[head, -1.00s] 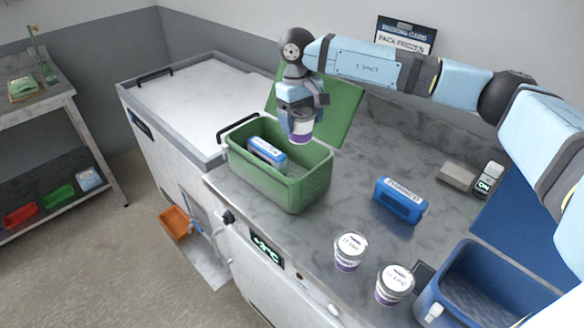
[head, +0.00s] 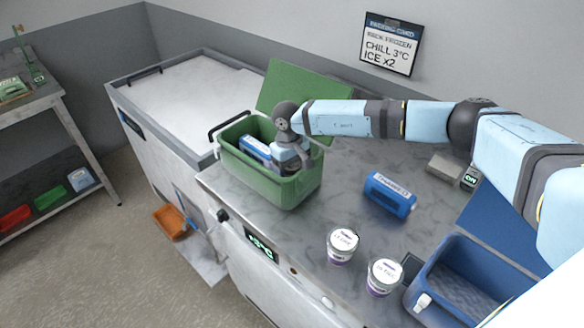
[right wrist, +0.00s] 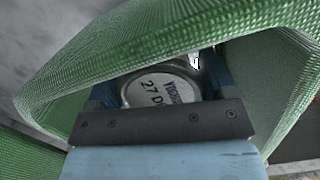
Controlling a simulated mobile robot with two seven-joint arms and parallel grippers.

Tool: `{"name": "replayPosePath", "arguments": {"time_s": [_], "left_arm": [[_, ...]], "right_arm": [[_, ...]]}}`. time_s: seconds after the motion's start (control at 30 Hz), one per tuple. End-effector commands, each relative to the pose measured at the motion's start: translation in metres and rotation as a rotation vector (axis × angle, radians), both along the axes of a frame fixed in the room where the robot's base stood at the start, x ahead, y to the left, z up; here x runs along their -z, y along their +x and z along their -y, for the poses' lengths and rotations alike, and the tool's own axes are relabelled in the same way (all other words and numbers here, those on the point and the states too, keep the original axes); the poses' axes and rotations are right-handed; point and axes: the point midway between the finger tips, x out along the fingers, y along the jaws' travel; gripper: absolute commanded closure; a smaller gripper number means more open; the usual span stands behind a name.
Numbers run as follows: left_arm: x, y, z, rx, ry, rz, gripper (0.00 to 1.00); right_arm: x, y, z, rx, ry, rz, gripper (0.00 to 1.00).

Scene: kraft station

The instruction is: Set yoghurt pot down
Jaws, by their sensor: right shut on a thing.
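My right gripper (head: 288,160) reaches down into the green box (head: 262,186) on the counter, at its right end. It is shut on a yoghurt pot, which the gripper and box wall hide in the head view. In the right wrist view the pot's white printed lid (right wrist: 160,88) shows between the fingers, with the green box walls around it. I cannot tell whether the pot touches the box floor. A blue ice pack (head: 254,148) lies in the box, left of my gripper. My left gripper is not in view.
Two more yoghurt pots (head: 342,246) (head: 383,278) stand on the counter at the front. A second blue ice pack (head: 389,195) lies behind them. A blue crate (head: 438,300) is at the right. The green lid (head: 303,100) stands open behind the box.

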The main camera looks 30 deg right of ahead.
Motion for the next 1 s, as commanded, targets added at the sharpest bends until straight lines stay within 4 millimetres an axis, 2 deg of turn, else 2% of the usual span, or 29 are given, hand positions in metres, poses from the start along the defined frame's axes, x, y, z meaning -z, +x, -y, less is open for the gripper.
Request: {"name": "replayPosePath", "arguments": {"time_s": [0.33, 0.37, 0.43, 0.77, 0.87, 1.0], "left_arm": [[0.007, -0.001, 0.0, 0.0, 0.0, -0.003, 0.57], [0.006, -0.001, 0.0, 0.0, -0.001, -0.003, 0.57], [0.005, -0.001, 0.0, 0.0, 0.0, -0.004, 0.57], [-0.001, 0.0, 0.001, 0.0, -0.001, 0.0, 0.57], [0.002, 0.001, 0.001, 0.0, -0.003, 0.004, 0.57], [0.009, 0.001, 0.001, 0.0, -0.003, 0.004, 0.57]], "right_arm": [[0.004, 0.0, 0.0, 0.0, 0.0, 0.001, 0.51], [0.003, 0.0, 0.0, 0.0, 0.0, 0.001, 0.16], [0.002, 0.0, 0.0, 0.0, 0.0, 0.001, 0.0], [-0.004, 0.001, 0.0, 0.0, 0.0, 0.002, 0.0], [-0.016, 0.003, 0.0, 0.0, 0.001, 0.004, 0.0], [-0.045, 0.007, -0.001, -0.001, 0.001, 0.005, 0.0]]}}
